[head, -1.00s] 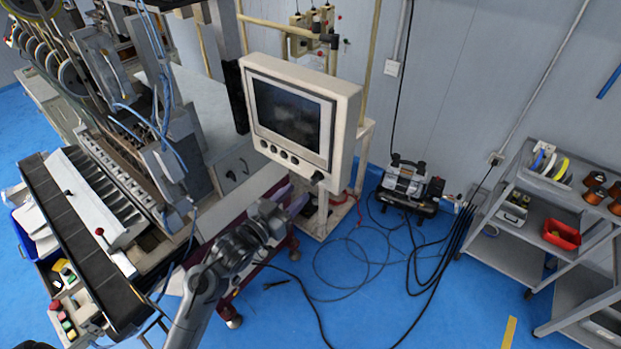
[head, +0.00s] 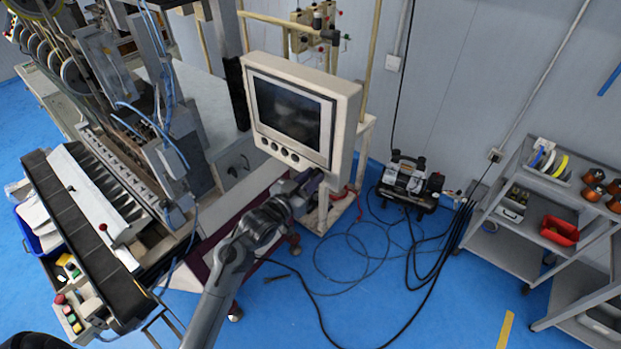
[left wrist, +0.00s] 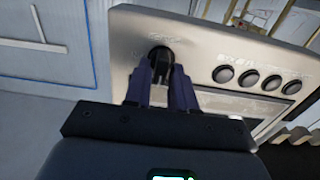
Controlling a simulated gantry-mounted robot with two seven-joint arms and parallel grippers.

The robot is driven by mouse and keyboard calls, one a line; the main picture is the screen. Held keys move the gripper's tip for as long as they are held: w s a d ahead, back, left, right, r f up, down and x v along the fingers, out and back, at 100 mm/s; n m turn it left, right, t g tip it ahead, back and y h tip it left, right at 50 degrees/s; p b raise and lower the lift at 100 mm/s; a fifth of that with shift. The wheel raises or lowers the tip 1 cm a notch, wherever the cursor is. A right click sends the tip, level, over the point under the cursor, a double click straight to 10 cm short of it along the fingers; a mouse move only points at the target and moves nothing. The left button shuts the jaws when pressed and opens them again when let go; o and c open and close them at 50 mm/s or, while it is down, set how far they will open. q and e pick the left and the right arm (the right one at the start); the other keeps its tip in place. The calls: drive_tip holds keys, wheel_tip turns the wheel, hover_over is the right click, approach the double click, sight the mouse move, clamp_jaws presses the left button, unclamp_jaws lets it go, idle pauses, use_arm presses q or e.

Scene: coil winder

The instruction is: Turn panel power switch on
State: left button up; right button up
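The cream-framed control panel (head: 350,98) with a dark screen stands in the middle of the head view. In the left wrist view its lower edge shows a black rotary power switch (left wrist: 160,55) beside a row of round black knobs (left wrist: 248,78). My left gripper (head: 308,184) is at the panel's lower right corner, where it hides the switch in the head view. In the left wrist view the left gripper (left wrist: 161,76) has its two fingers apart, one on each side of the switch. Whether they touch it is unclear. My right gripper is not in view.
The winding machine (head: 110,165) fills the left side. Grey shelf carts (head: 520,225) stand at the right. The floor in front of the carts is mostly open.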

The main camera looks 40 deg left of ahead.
use_arm(q)
clamp_jaws()
drive_tip(key=shift+m, duration=0.3)
drive_tip(key=m, duration=0.5)
drive_tip(key=m+b, duration=0.1)
drive_tip(key=m, duration=0.5)
drive_tip(key=f+m+b, duration=0.1)
drive_tip(key=m, duration=0.5)
drive_tip(key=shift+d, duration=0.4)
drive_tip(key=shift+m, duration=0.3)
drive_tip(key=shift+o, duration=1.9)
unclamp_jaws()
drive_tip(key=shift+r, duration=0.1)
